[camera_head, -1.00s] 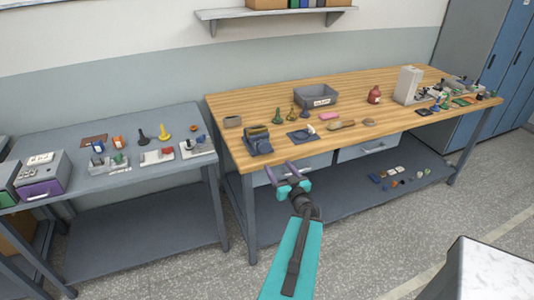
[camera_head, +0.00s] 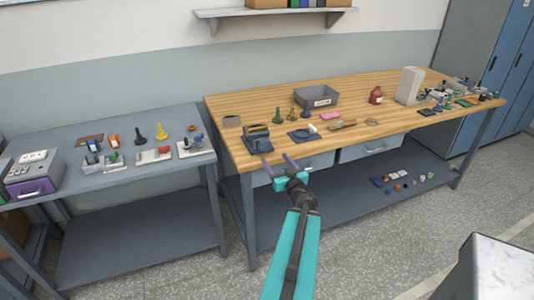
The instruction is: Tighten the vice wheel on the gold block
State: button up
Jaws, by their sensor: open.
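A small dark blue fixture (camera_head: 259,147) stands at the front left corner of the wooden bench; it looks like the vice. A brownish-gold piece (camera_head: 256,130) shows at its top, possibly the gold block; it is too small to be sure. I cannot make out the wheel. My gripper (camera_head: 277,160) has two purple fingers spread apart, with nothing between them. In the picture its fingertips lie just below and right of the fixture, at the bench's front edge, apart from it.
The wooden bench (camera_head: 350,98) carries a grey bin (camera_head: 316,97), a red bottle (camera_head: 376,96), bobbin-like pieces (camera_head: 278,116) and a blue mat (camera_head: 297,135). A grey table (camera_head: 60,150) with several small items stands left. A pale-topped block (camera_head: 495,268) is at lower right.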

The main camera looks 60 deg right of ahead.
aim_at(266, 147)
jog(key=shift+f+b+x, duration=0.2)
jog(key=shift+b+x, duration=1.15)
jog(key=shift+b, duration=3.05)
jog(key=w+b, duration=0.1)
jog(key=b, duration=0.4)
jog(key=shift+d+r+b, duration=0.1)
jog(key=shift+d+b, duration=0.2)
jog(key=shift+d, duration=0.05)
jog(key=p+x, duration=0.1)
jog(key=x, duration=0.2)
jog(key=shift+d+r, duration=0.15)
jog(key=shift+r, duration=0.05)
jog(key=shift+p+x, duration=0.3)
jog(key=shift+x, duration=0.85)
jog(key=c, duration=1.1)
jog(key=shift+o, duration=0.2)
